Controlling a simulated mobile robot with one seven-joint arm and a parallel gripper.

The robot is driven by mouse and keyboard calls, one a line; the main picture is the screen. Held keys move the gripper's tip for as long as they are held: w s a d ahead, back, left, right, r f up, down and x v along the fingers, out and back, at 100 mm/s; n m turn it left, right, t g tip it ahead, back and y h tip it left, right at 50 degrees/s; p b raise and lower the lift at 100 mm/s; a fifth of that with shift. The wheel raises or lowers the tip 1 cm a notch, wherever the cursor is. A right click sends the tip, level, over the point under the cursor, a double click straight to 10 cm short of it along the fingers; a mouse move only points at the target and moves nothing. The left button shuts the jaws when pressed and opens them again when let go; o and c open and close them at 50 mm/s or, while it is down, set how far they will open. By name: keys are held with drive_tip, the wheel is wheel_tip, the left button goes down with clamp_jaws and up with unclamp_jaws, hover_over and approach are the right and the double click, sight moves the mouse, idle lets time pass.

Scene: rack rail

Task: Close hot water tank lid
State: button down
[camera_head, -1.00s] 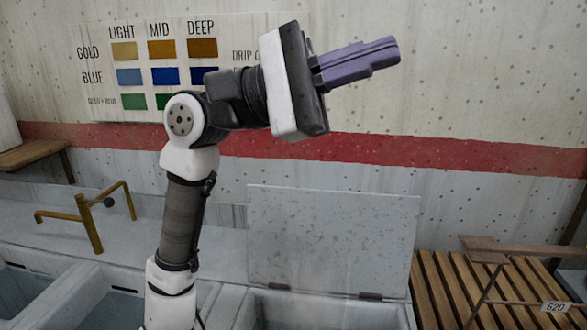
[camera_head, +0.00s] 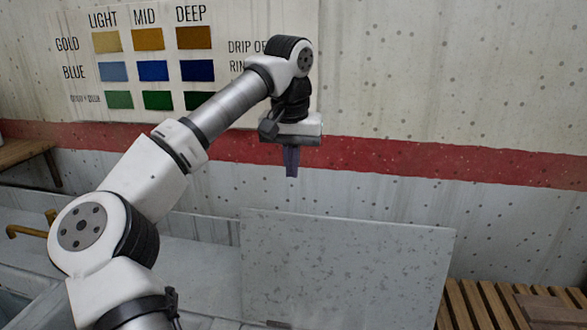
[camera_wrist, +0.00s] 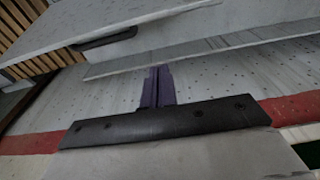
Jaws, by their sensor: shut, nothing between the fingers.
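The hot water tank lid (camera_head: 345,265) is a flat, speckled grey panel standing open, nearly upright, in the head view. A dark hinge (camera_head: 278,324) shows at its lower edge; the tank opening is out of frame. My gripper (camera_head: 291,174) points down with its purple fingers together and empty. Its tips appear a little above the lid's top edge, near its left part; I cannot tell whether they are in front of or behind it. In the wrist view the fingers (camera_wrist: 157,88) point toward pale grey panels, one with a dark handle-like bar (camera_wrist: 105,38).
A speckled wall with a red band (camera_head: 430,163) stands behind, bearing a colour chart (camera_head: 150,60). A brass tap (camera_head: 28,231) is at the left, partly hidden by my arm. A slatted wooden bench (camera_head: 500,305) lies right of the lid.

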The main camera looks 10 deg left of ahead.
sight(287, 213)
wheel_tip(287, 213, down, 7)
drive_tip(key=s+p, duration=0.2)
drive_tip(key=s, duration=0.1)
drive_tip(key=shift+d, duration=0.1)
idle(0.4)
drive_tip(key=s+b, duration=0.1)
drive_tip(key=t+b, duration=0.1)
drive_tip(key=b, duration=0.1)
drive_tip(key=shift+s+f+t, duration=0.2)
drive_tip(key=shift+s+t, duration=0.1)
drive_tip(key=shift+s, duration=0.1)
drive_tip(key=shift+s+r+t+b, duration=0.25)
drive_tip(key=shift+s+t+b, duration=0.15)
drive_tip(key=shift+s+b, duration=0.2)
drive_tip(key=shift+s+r+t+b, duration=0.2)
drive_tip(key=shift+s+t+b, duration=0.25)
drive_tip(key=shift+b, duration=0.2)
drive_tip(key=shift+r, duration=0.1)
